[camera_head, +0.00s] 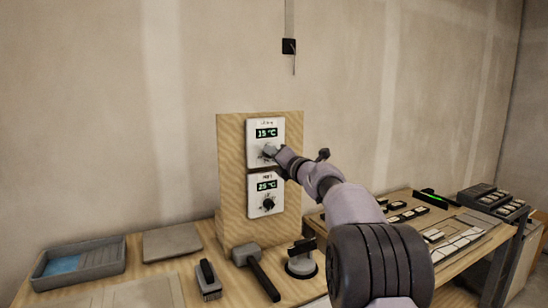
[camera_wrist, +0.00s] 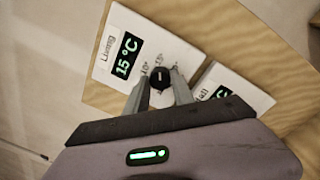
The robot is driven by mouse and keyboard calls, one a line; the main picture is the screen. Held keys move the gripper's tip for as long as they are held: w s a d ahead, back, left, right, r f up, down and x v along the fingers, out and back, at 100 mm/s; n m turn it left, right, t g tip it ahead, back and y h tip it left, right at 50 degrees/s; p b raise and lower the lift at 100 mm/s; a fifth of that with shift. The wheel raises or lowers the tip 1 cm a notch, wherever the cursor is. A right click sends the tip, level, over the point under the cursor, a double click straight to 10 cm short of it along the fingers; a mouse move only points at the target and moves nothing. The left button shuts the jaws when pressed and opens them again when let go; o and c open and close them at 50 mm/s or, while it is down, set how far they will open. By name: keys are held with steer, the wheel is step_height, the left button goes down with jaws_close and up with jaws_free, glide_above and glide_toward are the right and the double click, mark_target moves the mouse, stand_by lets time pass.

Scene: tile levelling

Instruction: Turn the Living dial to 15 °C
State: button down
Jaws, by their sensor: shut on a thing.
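The Living thermostat (camera_head: 254,142) is the upper of two white units on an upright wooden board. Its display (camera_head: 266,133) reads 15 °C. The wrist view shows the label "Living" and the same 15 °C display (camera_wrist: 127,55). My gripper (camera_head: 270,152) reaches the dial from the right. In the wrist view, its two fingers stand on either side of the black Living dial (camera_wrist: 160,76) and are shut on it. In the head view the gripper hides most of the dial.
A second thermostat (camera_head: 256,205) sits just below, reading about 25 °C, with a black dial (camera_head: 268,203). A grey tray (camera_head: 80,262), a brush (camera_head: 207,280), a mallet (camera_head: 252,262) and a suction cup (camera_head: 301,262) lie on the bench. The wall is close behind the board.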

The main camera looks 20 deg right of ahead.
stand_by(0.3)
steer(key=c, duration=1.1)
jaws_free()
steer(key=s, duration=1.1)
steer(key=s+d, duration=0.1)
steer(key=s, duration=0.5)
steer(key=shift+s+f+p, duration=0.25)
steer(key=shift+f+p, duration=0.05)
